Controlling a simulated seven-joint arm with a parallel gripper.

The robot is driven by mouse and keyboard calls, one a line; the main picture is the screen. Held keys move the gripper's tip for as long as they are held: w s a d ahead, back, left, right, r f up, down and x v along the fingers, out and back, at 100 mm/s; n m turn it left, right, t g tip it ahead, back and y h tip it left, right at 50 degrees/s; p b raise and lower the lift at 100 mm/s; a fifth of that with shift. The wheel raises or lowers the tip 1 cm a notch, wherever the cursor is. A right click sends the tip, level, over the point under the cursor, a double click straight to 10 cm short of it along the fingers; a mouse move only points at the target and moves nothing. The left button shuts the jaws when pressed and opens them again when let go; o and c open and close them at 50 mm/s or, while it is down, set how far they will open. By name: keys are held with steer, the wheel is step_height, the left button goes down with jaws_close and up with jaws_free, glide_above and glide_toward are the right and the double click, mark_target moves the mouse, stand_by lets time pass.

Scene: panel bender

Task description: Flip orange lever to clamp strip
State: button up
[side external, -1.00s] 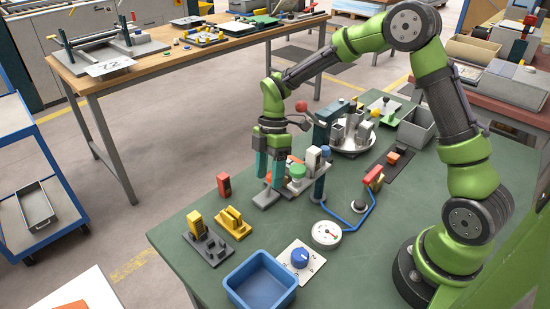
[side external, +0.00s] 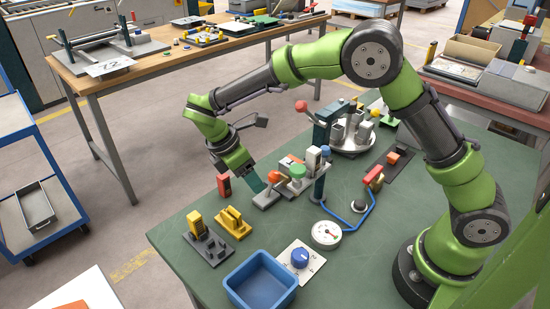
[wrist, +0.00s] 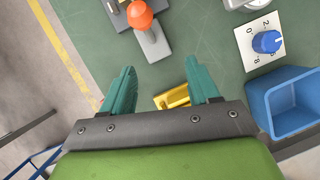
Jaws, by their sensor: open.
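The orange lever end (side external: 274,176) shows on the bench fixture, just right of my fingertips in the side view. In the wrist view the rounded orange end (wrist: 139,15) stands at the top, over a grey bar (wrist: 152,45), beyond my fingers. My gripper (side external: 256,183) is tilted, with its teal fingers low beside the fixture. In the wrist view my gripper (wrist: 163,84) is open, with its fingers wide apart and nothing between the tips. I cannot pick out the strip for certain. Whether a finger touches the lever is unclear.
A red block (side external: 224,185) and yellow blocks (side external: 233,222) stand left of and in front of the fixture. A blue bin (side external: 260,282), a blue dial (side external: 300,258) and a round gauge (side external: 326,234) are at the front. A red-knobbed post (side external: 302,106) rises behind.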

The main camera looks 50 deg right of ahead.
steer(key=v, duration=1.4)
steer(key=s+d+r+m+t+y, duration=0.1)
steer(key=s+d+m+t+y, duration=0.2)
steer(key=s+d+m, duration=0.3)
steer(key=s+d+r+m+t+y, duration=0.2)
steer(key=s+d+m+t, duration=0.4)
steer(key=s+m, duration=0.7)
steer(key=shift+s+d+y, duration=0.6)
steer(key=shift+s+d, duration=0.2)
steer(key=shift+s, duration=0.3)
steer(key=shift+r, duration=0.1)
